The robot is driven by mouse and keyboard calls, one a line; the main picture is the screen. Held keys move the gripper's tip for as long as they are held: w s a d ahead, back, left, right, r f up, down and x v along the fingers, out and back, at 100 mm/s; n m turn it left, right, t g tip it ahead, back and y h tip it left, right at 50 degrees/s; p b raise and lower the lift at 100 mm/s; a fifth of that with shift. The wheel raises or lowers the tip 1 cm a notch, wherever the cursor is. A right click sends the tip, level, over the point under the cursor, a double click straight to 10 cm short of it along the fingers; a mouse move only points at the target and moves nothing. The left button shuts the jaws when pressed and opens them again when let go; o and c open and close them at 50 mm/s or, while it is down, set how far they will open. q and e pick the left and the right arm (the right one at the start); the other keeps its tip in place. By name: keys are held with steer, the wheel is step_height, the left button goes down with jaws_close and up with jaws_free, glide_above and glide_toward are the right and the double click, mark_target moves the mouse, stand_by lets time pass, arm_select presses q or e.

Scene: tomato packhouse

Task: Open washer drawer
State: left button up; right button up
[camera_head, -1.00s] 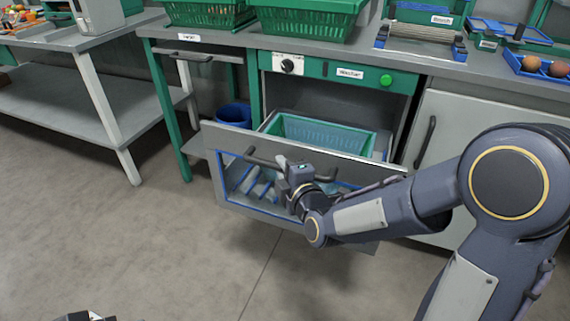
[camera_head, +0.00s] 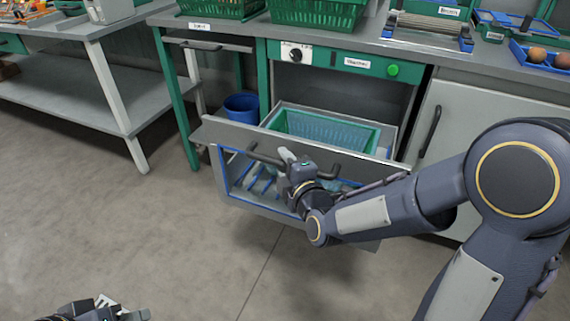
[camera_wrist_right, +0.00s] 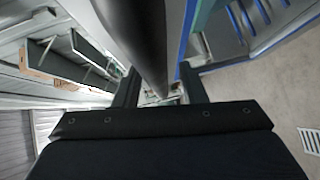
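The washer (camera_head: 340,62) is a green-framed unit under the counter, with a knob and a green button. Its grey drawer (camera_head: 222,133) is pulled out well past the frame, with a teal basket (camera_head: 330,128) inside. My right gripper (camera_head: 287,160) is at the dark bar handle (camera_head: 262,156) on the drawer front. In the right wrist view, the handle (camera_wrist_right: 145,35) runs between the two fingers of the right gripper (camera_wrist_right: 160,92), which appear closed around it. My left gripper (camera_head: 125,312) shows only partly at the bottom left edge, away from the drawer; its finger opening is unclear.
A blue bucket (camera_head: 241,106) stands left of the drawer. A grey cabinet door (camera_head: 470,135) is to the right. Green crates (camera_head: 318,12) stand on the counter above. A white-legged table (camera_head: 118,90) is at the left. The floor before the drawer is clear.

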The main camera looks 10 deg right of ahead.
steer(key=p+v, duration=0.2)
steer(key=v, duration=0.5)
steer(key=shift+s, duration=0.35)
steer(key=shift+d, duration=0.1)
steer(key=s+d+f+m+g, duration=0.1)
steer(key=s+d+m+g, duration=0.35)
steer(key=s+m, duration=0.55)
steer(key=s+d+f+m+g, duration=0.1)
steer(key=s+d+m+g, duration=0.4)
steer(key=s+m, duration=0.5)
step_height(320, 180, up, 29)
steer(key=a+p, duration=0.1)
steer(key=p, duration=2.8)
steer(key=shift+s+a+r+g, duration=0.2)
steer(key=shift+s+a+g, duration=0.05)
steer(key=shift+g, duration=0.2)
